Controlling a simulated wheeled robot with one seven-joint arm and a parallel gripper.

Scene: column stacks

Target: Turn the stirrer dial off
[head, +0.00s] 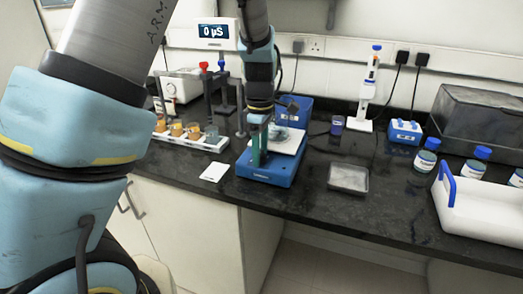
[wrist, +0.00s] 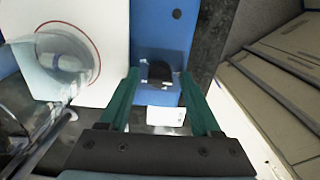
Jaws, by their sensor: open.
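The blue stirrer (head: 268,175) stands on the black bench with a white top plate (head: 294,146). In the wrist view, its dial (wrist: 159,72) is a small black knob on the blue housing (wrist: 160,20). My gripper (wrist: 160,76) is open, and its two green fingers lie left and right of the dial in that view. I cannot tell whether they touch it. In the head view, my gripper (head: 257,160) points down over the stirrer's left side, and the dial is hidden. The dial's setting cannot be read. A clear beaker (wrist: 62,58) stands on the white plate.
A rack of orange-filled beakers (head: 193,131) is left of the stirrer, with a white card (head: 215,172) in front. A grey dish (head: 348,178) is to the right. A pipette stand (head: 368,90) is behind. A white tray (head: 490,214) stands far right.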

